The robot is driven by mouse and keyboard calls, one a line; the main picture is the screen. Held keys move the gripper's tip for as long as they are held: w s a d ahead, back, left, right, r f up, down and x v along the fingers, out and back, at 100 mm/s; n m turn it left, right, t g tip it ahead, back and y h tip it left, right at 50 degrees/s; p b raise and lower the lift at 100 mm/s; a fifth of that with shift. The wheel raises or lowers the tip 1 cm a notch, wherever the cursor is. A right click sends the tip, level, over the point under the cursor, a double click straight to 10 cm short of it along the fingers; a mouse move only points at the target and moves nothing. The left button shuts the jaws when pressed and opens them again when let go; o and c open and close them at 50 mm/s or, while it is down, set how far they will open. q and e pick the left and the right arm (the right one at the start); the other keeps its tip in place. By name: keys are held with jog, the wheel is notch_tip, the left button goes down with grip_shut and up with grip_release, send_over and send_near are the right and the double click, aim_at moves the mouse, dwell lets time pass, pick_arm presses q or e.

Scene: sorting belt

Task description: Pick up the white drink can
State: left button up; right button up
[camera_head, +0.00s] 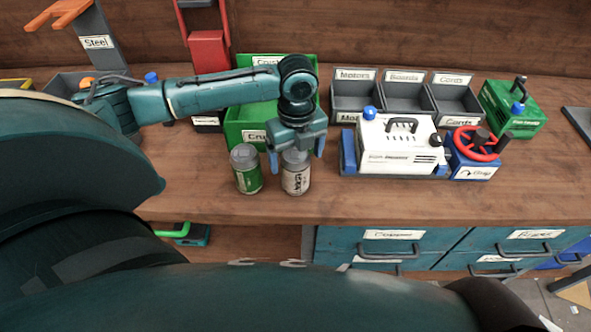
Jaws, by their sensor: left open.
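The white drink can (296,181) stands upright on the wooden bench near its front edge. My left gripper (297,160) is over it, pointing down, with its open fingers on either side of the can's top. The gripper hides part of the can's top, and I cannot tell whether the fingers touch it. A green can (247,176) stands upright just left of the white can, close to the gripper's left finger. My right gripper is not in view.
A green bin (242,118) labelled for crushing stands behind the cans. A white machine (398,148) on a blue base and a blue box with a red wheel (477,145) stand to the right. Grey bins (400,105) are behind them. The bench (200,200) is clear at front left.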

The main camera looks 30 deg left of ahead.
aim_at(296, 167)
pick_arm(q)
notch_tip(296, 167, down, 5)
dwell(0.3)
jog(key=shift+c, duration=0.5)
jog(key=c, duration=0.9)
